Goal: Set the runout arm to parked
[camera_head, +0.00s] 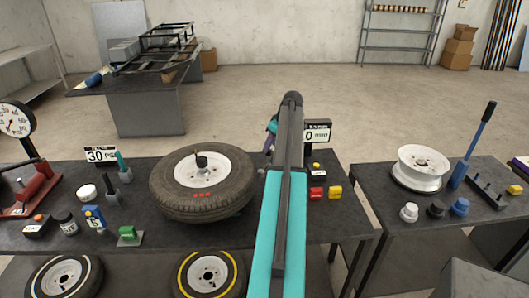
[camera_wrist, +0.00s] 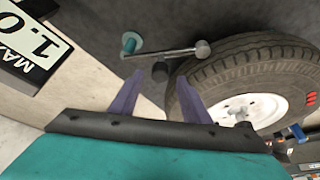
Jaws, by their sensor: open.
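The runout arm (camera_wrist: 170,53) shows in the wrist view as a slim grey rod. It runs from a teal round post (camera_wrist: 131,43) to a rounded grey end close to the tyre's tread. My gripper (camera_wrist: 160,76) is open, its two purple fingers apart with nothing held between them. The fingertips point toward the rod and appear a little short of it. The wheel with its black tyre (camera_head: 203,212) lies flat on the bench, and its tyre (camera_wrist: 240,70) is beside my right finger in the wrist view. In the head view my arm hides the runout arm.
A display sign (camera_head: 317,132) stands behind my arm, with red (camera_head: 317,194) and yellow (camera_head: 335,192) blocks in front. A 30 PSI sign (camera_head: 101,154) and small bench items stand left of the wheel. A white rim (camera_head: 421,168) lies on the right bench.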

